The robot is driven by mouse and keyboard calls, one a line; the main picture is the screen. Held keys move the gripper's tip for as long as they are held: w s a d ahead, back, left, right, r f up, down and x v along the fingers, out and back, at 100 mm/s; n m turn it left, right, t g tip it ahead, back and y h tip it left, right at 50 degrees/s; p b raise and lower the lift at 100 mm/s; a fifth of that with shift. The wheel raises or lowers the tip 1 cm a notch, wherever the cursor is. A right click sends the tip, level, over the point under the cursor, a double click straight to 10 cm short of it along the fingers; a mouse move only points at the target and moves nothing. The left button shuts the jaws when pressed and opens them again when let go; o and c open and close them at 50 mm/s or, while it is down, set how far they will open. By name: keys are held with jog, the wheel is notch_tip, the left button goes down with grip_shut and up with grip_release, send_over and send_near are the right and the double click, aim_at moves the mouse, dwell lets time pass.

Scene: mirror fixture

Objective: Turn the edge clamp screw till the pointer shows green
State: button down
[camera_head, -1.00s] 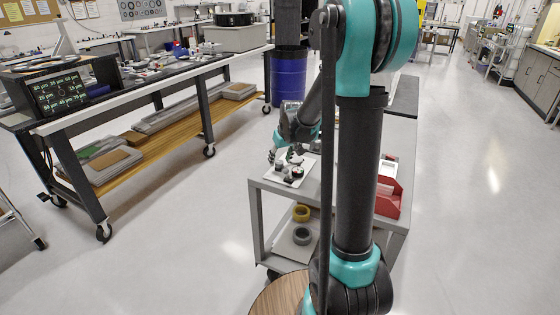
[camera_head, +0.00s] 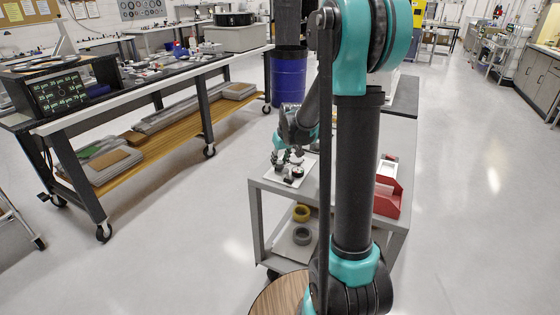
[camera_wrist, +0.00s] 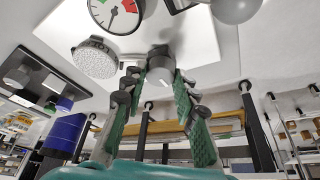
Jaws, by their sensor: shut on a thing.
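In the wrist view, my gripper (camera_wrist: 158,78) is shut on a grey clamp screw (camera_wrist: 160,66), with a green-padded finger on each side. The screw stands on a white plate (camera_wrist: 205,50). A round white dial (camera_wrist: 104,12) with a dark pointer and red and green sectors is cut by the top edge. The pointer lies on the white part of the visible face, away from the red. In the head view, my gripper (camera_head: 284,160) is small over the plate (camera_head: 278,177), and the screw cannot be made out.
A knurled round knob (camera_wrist: 96,58) and a grey ball (camera_wrist: 237,8) flank the screw. The plate lies on a grey cart (camera_head: 279,192) with tape rolls on its lower shelf. A red bin (camera_head: 388,197) stands at the cart's right. The floor left of the cart is clear.

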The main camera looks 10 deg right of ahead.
jog(key=m+h, duration=0.1)
jog(key=m, duration=0.3)
jog(key=shift+a+h, duration=0.2)
jog(key=shift+h, duration=0.2)
jog(key=shift+m+h, duration=0.7)
jog(key=shift+m, duration=1.4)
jog(key=c, duration=1.2)
grip_release()
jog(key=shift+o, duration=0.2)
jog(key=v, duration=1.2)
jog(key=shift+w, duration=0.2)
jog(key=shift+a+r, duration=0.1)
